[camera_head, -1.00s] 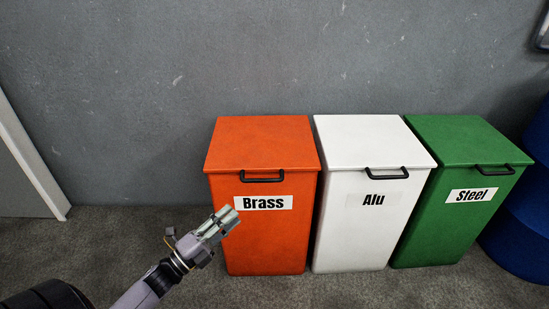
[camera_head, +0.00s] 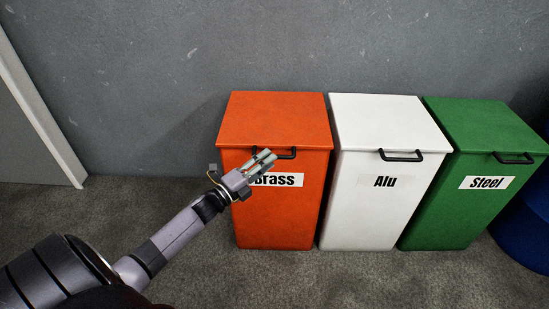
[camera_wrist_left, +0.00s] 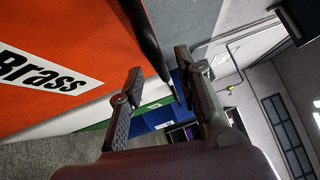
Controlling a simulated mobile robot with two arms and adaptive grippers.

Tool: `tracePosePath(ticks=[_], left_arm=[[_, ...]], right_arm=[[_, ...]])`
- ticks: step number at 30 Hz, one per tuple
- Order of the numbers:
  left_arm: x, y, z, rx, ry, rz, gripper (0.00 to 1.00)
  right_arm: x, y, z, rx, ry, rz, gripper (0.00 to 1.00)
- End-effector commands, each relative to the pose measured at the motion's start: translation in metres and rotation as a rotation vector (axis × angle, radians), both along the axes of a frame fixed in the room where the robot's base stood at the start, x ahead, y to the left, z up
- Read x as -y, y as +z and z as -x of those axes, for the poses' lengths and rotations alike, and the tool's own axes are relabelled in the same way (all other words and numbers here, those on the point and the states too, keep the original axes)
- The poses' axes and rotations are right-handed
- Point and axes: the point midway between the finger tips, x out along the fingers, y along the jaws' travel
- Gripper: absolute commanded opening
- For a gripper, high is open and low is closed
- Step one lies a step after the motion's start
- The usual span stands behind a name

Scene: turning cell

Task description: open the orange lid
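The orange bin marked Brass (camera_head: 275,215) stands against the wall with its orange lid (camera_head: 276,118) closed. A black handle (camera_head: 288,155) sits on the lid's front edge. My left gripper (camera_head: 267,158) is in front of the bin at handle height and covers part of the handle and label. In the left wrist view, the fingers of my left gripper (camera_wrist_left: 160,62) are apart. The black handle (camera_wrist_left: 143,38) appears near the gap between the fingertips; I cannot tell whether they touch it. My right gripper is not in view.
A white bin marked Alu (camera_head: 372,200) and a green bin marked Steel (camera_head: 465,205) stand closed to the right, close beside the orange bin. A blue drum (camera_head: 525,235) is at the far right. The floor (camera_head: 200,265) in front is clear.

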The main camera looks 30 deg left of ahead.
Motion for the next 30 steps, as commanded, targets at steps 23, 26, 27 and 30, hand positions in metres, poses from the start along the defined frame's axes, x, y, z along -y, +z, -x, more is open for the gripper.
tracePosePath(ticks=[23,26,27,30], left_arm=[[0.009,0.005,-0.035,0.0,0.0,0.001,0.22],[0.009,0.005,-0.035,0.0,0.0,0.001,0.15],[0.009,0.005,-0.035,0.0,0.0,0.001,0.13],[0.009,0.005,-0.035,0.0,0.0,0.001,0.06]], right_arm=[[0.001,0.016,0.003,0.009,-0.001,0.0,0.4],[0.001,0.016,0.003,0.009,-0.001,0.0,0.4],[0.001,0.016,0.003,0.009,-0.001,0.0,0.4],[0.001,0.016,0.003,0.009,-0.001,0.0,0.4]])
